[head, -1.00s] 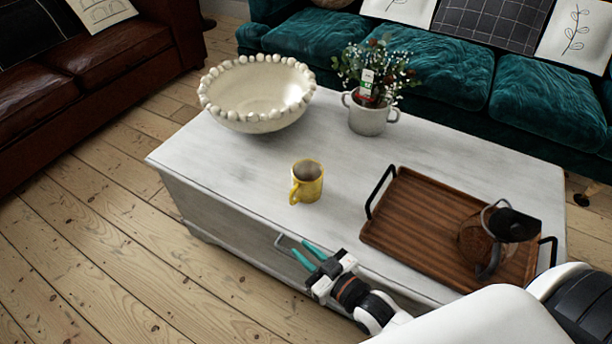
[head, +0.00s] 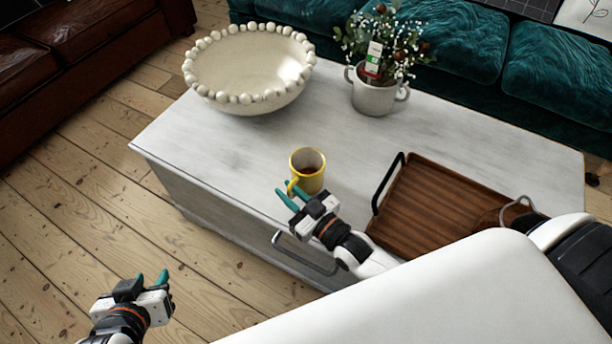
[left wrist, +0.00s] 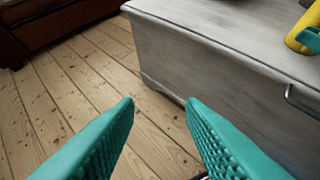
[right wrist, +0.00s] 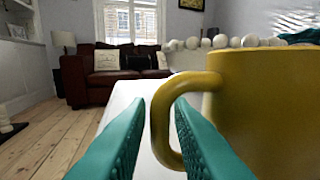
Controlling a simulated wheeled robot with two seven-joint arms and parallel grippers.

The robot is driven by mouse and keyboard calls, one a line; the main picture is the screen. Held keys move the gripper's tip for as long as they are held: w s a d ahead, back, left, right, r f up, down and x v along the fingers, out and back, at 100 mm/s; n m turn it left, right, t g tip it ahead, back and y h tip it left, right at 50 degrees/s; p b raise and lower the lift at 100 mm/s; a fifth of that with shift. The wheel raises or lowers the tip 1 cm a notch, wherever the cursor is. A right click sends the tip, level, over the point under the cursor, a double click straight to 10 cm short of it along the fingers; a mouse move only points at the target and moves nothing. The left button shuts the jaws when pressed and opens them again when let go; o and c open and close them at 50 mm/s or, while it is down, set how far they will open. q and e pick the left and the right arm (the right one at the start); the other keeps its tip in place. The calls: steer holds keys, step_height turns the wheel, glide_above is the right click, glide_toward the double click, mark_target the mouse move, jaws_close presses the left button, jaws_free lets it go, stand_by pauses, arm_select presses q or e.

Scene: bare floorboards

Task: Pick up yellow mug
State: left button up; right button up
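The yellow mug (head: 312,181) stands upright on the white chest-like table (head: 235,155) near its front edge, with dark contents inside. Its handle faces my right gripper (head: 283,188), which is open at the handle. In the right wrist view, the mug (right wrist: 268,110) fills the right side, and the handle's outer bar shows between the two teal fingertips (right wrist: 158,100). Whether the right finger is through the handle or just in front of it, I cannot tell. My left gripper (head: 152,275) is open and empty over the floor. Part of the mug (left wrist: 304,32) shows in the left wrist view.
A brown tray (head: 440,190) lies right of the mug, partly hidden by my arm. A beaded white bowl (head: 245,75) and a potted plant (head: 375,92) stand behind. A metal drawer handle (head: 300,255) sticks out at the front. Tabletop left of the mug is clear.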

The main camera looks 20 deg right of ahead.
steer(key=shift+x, duration=1.05)
jaws_close()
steer(key=shift+r, duration=0.15)
